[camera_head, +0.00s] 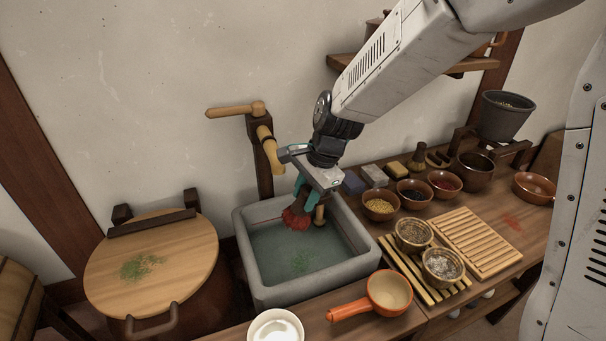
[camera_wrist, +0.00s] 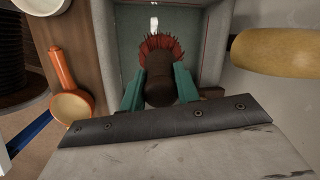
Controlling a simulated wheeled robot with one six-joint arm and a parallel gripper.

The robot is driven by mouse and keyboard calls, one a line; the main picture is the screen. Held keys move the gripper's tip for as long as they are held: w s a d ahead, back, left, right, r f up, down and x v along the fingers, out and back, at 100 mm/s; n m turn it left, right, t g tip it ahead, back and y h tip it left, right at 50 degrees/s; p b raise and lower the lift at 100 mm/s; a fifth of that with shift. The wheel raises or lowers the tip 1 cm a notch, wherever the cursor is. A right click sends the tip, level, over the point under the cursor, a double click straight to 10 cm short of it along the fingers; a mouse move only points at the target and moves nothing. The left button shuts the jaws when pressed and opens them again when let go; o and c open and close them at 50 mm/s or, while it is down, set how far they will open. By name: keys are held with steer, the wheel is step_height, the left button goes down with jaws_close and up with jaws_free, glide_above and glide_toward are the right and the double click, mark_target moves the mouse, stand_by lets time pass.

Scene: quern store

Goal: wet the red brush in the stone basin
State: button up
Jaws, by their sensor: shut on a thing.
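The red brush (camera_head: 297,215) has red bristles and a dark handle. My gripper (camera_head: 305,190) is shut on its handle and holds it bristles-down over the stone basin. The wrist view shows the teal fingers on both sides of the dark handle of the brush (camera_wrist: 160,75), with the red bristles fanned out beyond. The grey stone basin (camera_head: 245,258) holds greenish water (camera_head: 285,258) with some green specks. The bristles are at or just above the water; I cannot tell whether they touch it. The basin's wall also shows in the wrist view (camera_wrist: 211,40).
A wooden tap (camera_head: 268,150) stands behind the basin, close to my gripper. A lidded barrel (camera_head: 150,262) is at left. An orange ladle (camera_head: 385,293) and a white bowl (camera_head: 276,328) lie in front. Bowls and slatted racks (camera_head: 475,240) crowd the counter at right.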

steer(key=shift+w+f, duration=0.2)
steer(key=shift+w, duration=0.2)
step_height(320, 180, down, 14)
stand_by(0.8)
steer(key=shift+r, duration=0.15)
stand_by(0.5)
steer(key=shift+r, duration=6.15)
steer(key=shift+r, duration=2)
